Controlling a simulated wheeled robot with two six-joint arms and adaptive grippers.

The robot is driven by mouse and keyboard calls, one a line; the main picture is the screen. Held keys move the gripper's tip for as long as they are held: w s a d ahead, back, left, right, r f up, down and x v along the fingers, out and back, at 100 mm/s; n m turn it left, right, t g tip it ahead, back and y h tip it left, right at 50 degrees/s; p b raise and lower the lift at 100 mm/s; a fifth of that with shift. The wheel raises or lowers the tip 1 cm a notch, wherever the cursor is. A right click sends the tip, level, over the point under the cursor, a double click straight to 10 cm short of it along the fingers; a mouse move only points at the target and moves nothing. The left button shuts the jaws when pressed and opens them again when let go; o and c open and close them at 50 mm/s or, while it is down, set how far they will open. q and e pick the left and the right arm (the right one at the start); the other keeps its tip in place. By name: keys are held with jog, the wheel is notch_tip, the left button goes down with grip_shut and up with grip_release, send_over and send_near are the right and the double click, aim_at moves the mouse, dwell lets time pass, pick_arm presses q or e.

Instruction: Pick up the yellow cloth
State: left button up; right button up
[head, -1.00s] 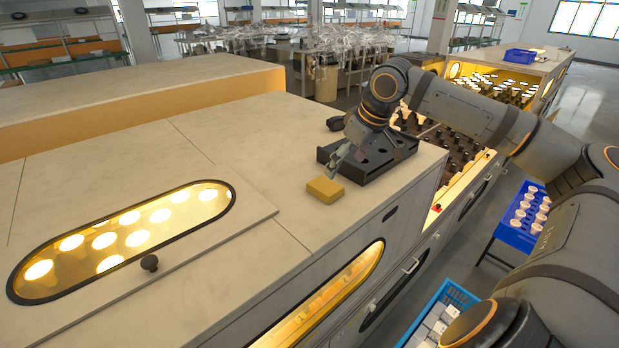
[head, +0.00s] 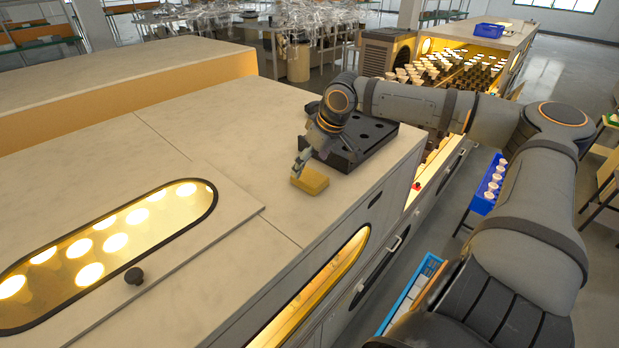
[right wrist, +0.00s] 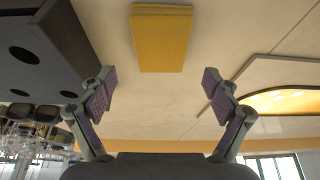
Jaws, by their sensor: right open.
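The yellow cloth (head: 311,180) is a small folded block lying flat on the pale cabinet top, in front of a black holed tray. It also shows in the right wrist view (right wrist: 161,38), at the top middle, beyond the open fingers. My right gripper (head: 299,168) hangs just above and beside the cloth in the head view. In the right wrist view its two fingers (right wrist: 160,92) are spread wide with nothing between them. It appears apart from the cloth. My left gripper is not in view.
The black tray with round holes (head: 358,142) stands right behind the cloth. The cabinet's right edge is close. Blue crates (head: 487,190) are at the right. The cabinet top left of the cloth is clear.

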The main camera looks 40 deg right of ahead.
aim_at(307, 175)
jog(key=x, duration=0.3)
jog(key=shift+s+f, duration=0.1)
jog(key=shift+s, duration=0.1)
jog(key=shift+w+a+f, duration=0.1)
jog(key=shift+w+f, duration=0.1)
jog(key=shift+w, duration=0.1)
jog(key=shift+s, duration=0.15)
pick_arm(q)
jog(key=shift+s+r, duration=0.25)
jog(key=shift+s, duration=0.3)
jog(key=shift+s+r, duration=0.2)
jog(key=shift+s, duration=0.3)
pick_arm(e)
jog(key=shift+f, duration=0.25)
jog(key=shift+c, duration=0.3)
